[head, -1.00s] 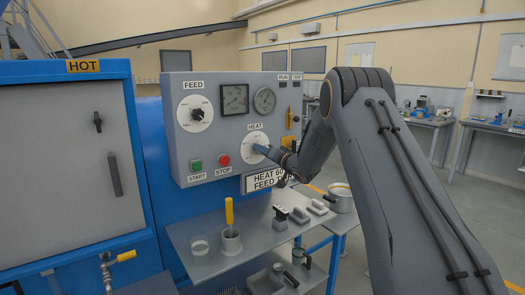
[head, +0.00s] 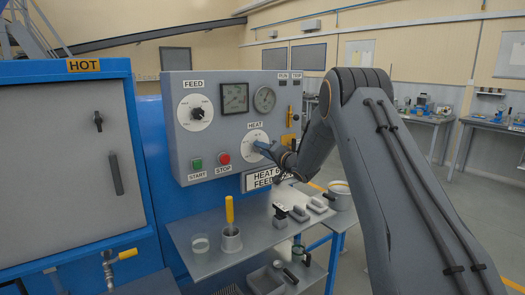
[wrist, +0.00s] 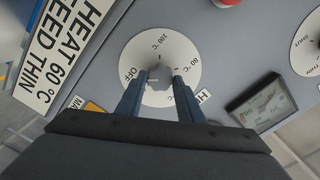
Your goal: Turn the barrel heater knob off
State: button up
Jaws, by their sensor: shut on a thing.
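The barrel heater knob (wrist: 160,76) is a small grey knob at the centre of a round white dial marked OFF, 80 °C and 100 °C. In the head view the white HEAT dial (head: 252,138) is on the grey control panel, partly hidden by my gripper. My gripper (wrist: 160,82) has its two blue fingers on either side of the knob and is shut on it. In the head view my gripper (head: 262,147) reaches the dial from the right. The knob's pointer is too unclear to read, and the dial's lower part is hidden by my fingers.
The panel also carries a FEED dial (head: 196,113), two gauges, a green START button (head: 197,164) and a red STOP button (head: 224,158). A sign reading HEAT 60 °C, FEED THIN (wrist: 70,45) is beside the dial. A shelf (head: 255,240) with several small items stands below.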

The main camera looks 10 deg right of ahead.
jog(key=shift+f, duration=0.15)
jog(key=o, duration=1.1)
jog(key=shift+c, duration=0.2)
jog(key=b+v, duration=0.1)
jog(key=v, duration=0.7)
jog(key=shift+b, duration=0.35)
jog(key=shift+a, duration=0.1)
